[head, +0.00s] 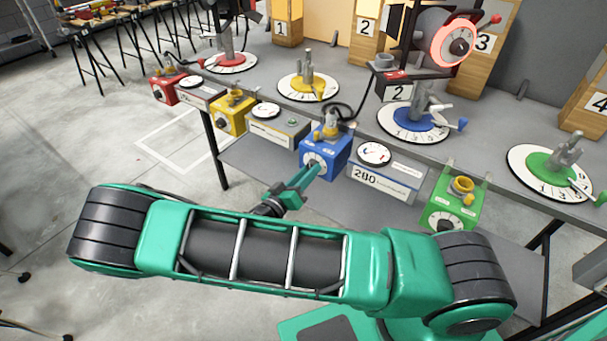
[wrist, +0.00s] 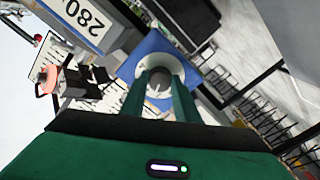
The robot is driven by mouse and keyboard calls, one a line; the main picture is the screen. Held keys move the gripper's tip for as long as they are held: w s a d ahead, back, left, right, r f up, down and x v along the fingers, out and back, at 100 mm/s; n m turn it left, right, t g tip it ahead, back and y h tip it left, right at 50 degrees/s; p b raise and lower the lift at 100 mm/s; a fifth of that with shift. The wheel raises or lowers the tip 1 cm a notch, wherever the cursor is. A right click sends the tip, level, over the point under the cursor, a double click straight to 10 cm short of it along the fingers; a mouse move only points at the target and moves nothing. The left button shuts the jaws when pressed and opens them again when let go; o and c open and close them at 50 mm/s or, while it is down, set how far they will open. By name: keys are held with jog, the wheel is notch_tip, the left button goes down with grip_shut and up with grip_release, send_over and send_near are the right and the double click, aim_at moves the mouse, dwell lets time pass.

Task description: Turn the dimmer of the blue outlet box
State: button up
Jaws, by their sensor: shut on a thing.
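The blue outlet box (head: 325,149) stands at the front edge of the grey bench, near the middle of the head view. Its white dimmer dial (head: 313,163) faces me. My gripper (head: 305,177) reaches up to the dial from the front. In the wrist view, the blue box (wrist: 146,45) is straight ahead, and the two green fingers of my gripper (wrist: 159,88) are shut on the grey dimmer knob (wrist: 159,82) at the dial's centre. The fingers hide part of the dial.
The red box (head: 164,88), yellow box (head: 232,113) and green box (head: 452,207) stand along the bench's front edge. A meter box marked 280 (head: 380,184) is just right of the blue box. A lamp with a red ring (head: 453,44) stands on the blue turntable (head: 412,122).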

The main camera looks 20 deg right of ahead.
jog(key=n, duration=1)
jog(key=shift+d, duration=0.1)
jog(key=shift+n, duration=0.5)
jog(key=o, duration=1)
jog(key=shift+o, duration=0.2)
jog(key=v, duration=1)
jog(key=shift+s+a, duration=0.15)
jog(key=shift+a, duration=0.2)
jog(key=shift+d, duration=0.1)
